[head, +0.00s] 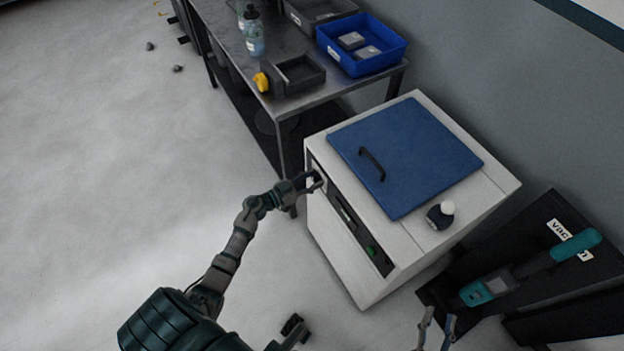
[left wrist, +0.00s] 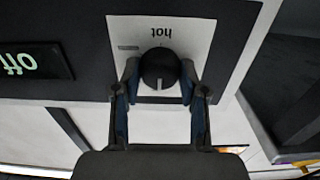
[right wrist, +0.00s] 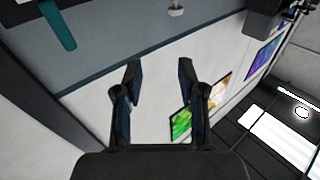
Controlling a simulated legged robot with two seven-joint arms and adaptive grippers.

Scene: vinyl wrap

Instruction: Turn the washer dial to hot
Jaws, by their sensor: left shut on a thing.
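The washer (head: 407,241) is a white box with a blue lid (head: 405,150) and a dark front control strip. Its black round dial (left wrist: 160,68) sits on a white plate marked "hot", which appears upside down in the left wrist view. A white pointer line on the dial points down in that view, away from the word. My left gripper (head: 318,182) is at the left end of the strip. Its fingers, also in the left wrist view (left wrist: 160,85), are shut on the dial, one on each side. My right gripper (right wrist: 158,80) is open and empty, away from the washer.
An "off" display (left wrist: 30,64) is beside the dial plate. A green button (head: 372,251) is on the strip. A metal table (head: 225,40) with bins is behind; a black vacuum stand (head: 545,225) is at right.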

